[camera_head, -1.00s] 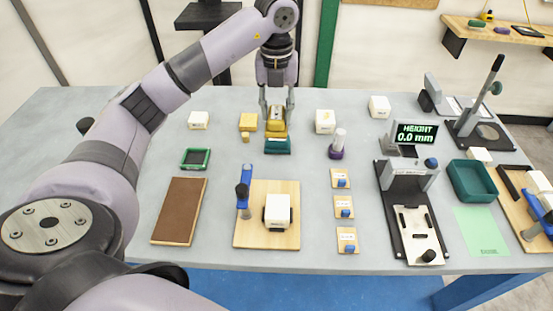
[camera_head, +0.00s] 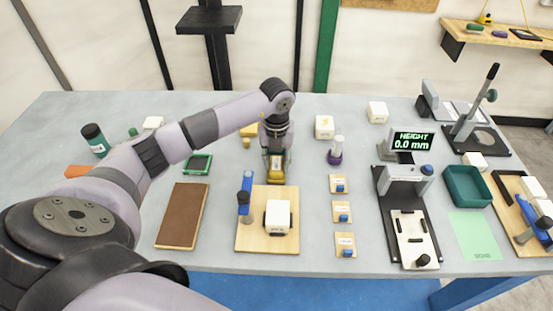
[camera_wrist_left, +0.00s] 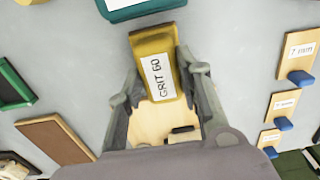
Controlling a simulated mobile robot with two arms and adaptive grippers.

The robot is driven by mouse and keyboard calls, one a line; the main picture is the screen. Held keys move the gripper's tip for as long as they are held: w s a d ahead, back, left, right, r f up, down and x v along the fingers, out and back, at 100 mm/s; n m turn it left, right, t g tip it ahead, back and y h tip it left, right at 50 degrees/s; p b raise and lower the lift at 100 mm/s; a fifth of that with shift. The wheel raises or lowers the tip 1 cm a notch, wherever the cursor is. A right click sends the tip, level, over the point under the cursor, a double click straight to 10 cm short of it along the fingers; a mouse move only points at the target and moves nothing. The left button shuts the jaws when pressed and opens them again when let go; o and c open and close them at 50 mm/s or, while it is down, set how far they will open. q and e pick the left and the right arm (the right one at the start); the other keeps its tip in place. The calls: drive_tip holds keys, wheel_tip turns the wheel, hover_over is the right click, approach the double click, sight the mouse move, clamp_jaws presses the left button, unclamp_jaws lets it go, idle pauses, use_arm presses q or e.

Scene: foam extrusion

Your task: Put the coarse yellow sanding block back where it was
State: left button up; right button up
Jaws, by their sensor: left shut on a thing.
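My left gripper (camera_head: 277,178) is shut on the yellow sanding block (camera_head: 276,166), one finger on each side of it. In the left wrist view the yellow block (camera_wrist_left: 157,75) carries a white "GRIT 60" label and is tilted slightly. A teal piece (camera_wrist_left: 140,8) lies just beyond the block in that view, apart from it and cut off by the edge. In the head view my gripper and wrist hide the teal piece. I cannot tell how high the block is above the table. My right gripper is not in view.
The wooden board (camera_head: 254,240) with a blue clamp (camera_head: 246,190) and white block (camera_head: 277,216) lies just in front of my gripper. A green frame (camera_head: 198,164) and brown board (camera_head: 182,215) are left. A purple-based bottle (camera_head: 336,150) and small labelled cards (camera_head: 343,212) are right.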

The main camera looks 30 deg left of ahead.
sight(277, 163)
use_arm(q)
drive_tip(key=shift+f, duration=0.1)
drive_tip(key=o, duration=1.2)
drive_tip(key=shift+o, duration=0.2)
drive_tip(key=shift+r, duration=0.35)
wheel_tip(277, 163, up, 12)
drive_tip(key=b, duration=0.3)
drive_tip(key=shift+f+b, duration=0.15)
drive_tip(key=shift+b, duration=0.2)
